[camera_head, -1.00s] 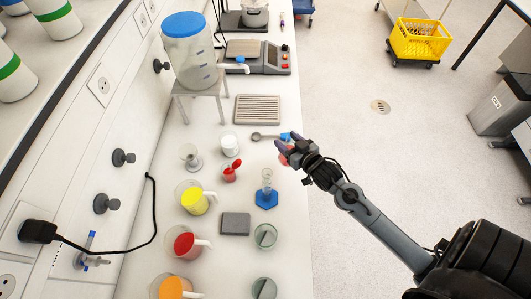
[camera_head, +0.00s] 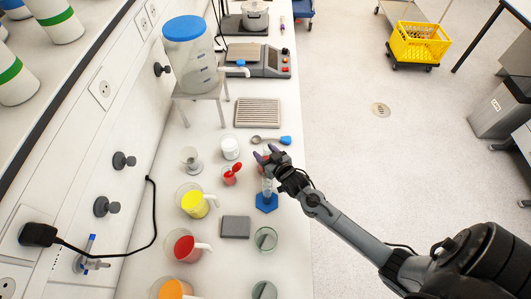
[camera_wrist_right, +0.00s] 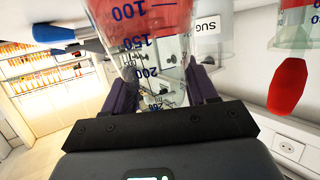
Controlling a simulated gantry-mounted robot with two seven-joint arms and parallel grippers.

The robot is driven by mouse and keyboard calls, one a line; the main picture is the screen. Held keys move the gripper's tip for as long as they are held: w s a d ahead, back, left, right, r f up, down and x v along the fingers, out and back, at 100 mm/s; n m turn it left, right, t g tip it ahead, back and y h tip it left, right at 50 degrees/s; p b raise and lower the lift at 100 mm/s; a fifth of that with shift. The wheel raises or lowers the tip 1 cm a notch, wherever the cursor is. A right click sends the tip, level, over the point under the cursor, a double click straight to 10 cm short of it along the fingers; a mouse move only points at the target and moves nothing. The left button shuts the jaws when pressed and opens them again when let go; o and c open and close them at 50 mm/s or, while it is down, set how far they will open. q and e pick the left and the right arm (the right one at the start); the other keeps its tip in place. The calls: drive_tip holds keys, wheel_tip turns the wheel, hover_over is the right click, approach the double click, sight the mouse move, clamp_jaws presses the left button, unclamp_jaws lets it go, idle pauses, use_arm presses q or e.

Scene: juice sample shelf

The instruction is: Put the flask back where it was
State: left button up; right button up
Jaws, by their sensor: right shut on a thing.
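The flask (camera_wrist_right: 150,45) is clear glass with dark blue volume marks and red liquid, seen large in the right wrist view. My right gripper (camera_wrist_right: 163,90) is shut on it, one dark purple finger on each side. In the head view my right gripper (camera_head: 265,154) is over the right part of the bench, just behind the measuring cylinder with a blue hexagonal base (camera_head: 266,203). There the gripper hides most or all of the flask. I cannot tell how high it is above the bench. My left gripper is not in view.
Jugs of yellow (camera_head: 193,204) and red (camera_head: 184,246) liquid stand front left.

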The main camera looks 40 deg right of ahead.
drive_tip(key=shift+f, duration=0.2)
drive_tip(key=o, duration=1.3)
drive_tip(key=shift+f, duration=0.1)
drive_tip(key=shift+r, duration=0.2)
drive_tip(key=shift+s, duration=0.35)
drive_tip(key=v, duration=1.1)
drive_tip(key=shift+s+r, duration=0.1)
drive_tip(key=shift+r, duration=0.05)
